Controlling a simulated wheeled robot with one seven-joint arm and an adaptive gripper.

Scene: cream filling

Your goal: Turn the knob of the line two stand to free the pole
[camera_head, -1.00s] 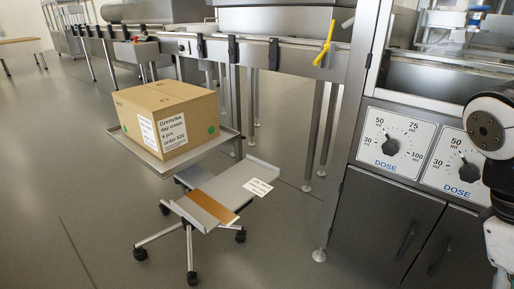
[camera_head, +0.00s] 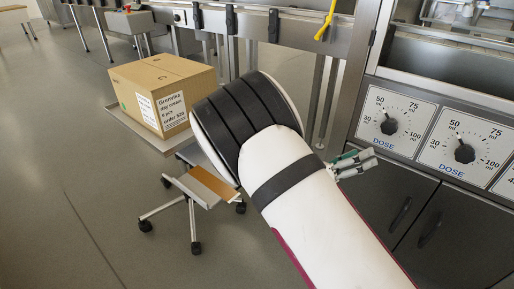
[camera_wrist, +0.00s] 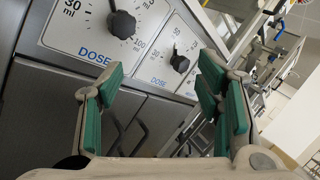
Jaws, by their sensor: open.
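A wheeled stand (camera_head: 192,215) with a grey tray and a brown strip stands left of the filling machine. A second raised tray (camera_head: 150,135) beside it bears a carton. I cannot make out the stand's pole or turning knob; my white arm covers much of the stand's right side. My gripper (camera_head: 355,163) is right of the stand, in front of the machine's lower cabinet. In the wrist view my gripper (camera_wrist: 163,85) has its green-padded fingers wide apart with nothing between them, facing the dose panel and cabinet doors.
The cardboard carton (camera_head: 165,92) carries a white label reading Grenvika day cream. The machine's dose panel has black dials (camera_head: 388,126), and cabinet doors (camera_head: 405,210) lie below. A yellow handle (camera_head: 326,22) hangs from the conveyor frame. The floor (camera_head: 70,130) at left is clear.

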